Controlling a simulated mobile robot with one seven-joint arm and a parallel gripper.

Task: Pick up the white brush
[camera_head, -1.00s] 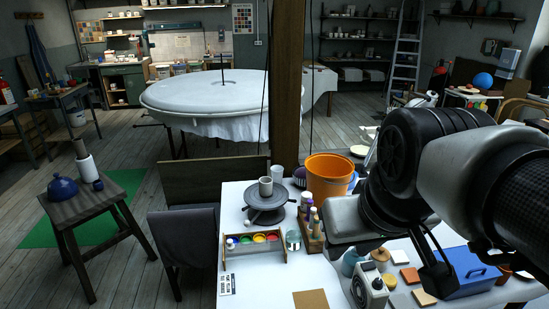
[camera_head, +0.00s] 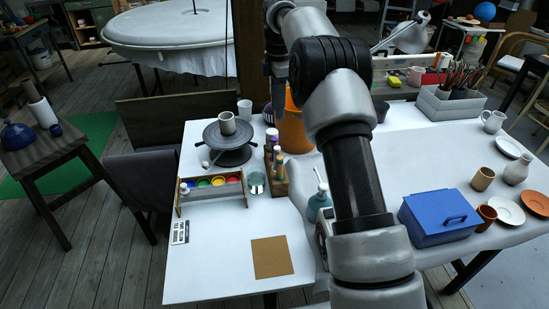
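I cannot make out a white brush for certain. Several brushes (camera_head: 460,77) stand in a grey box (camera_head: 448,104) at the back right of the white table, but their colours are too small to tell. A small pale round-ended thing (camera_head: 206,164) lies by the dark turntable (camera_head: 228,154); I cannot tell what it is. My arm rises across the middle of the view. My gripper (camera_head: 272,84) hangs at the top centre, in front of the orange bucket (camera_head: 292,128). Its fingers are too dark and small to show whether they are open.
A paint rack (camera_head: 212,190), a glass jar (camera_head: 257,184) and a wooden bottle holder (camera_head: 279,187) stand left of my arm. A blue box (camera_head: 438,218), cups and plates are at the right.

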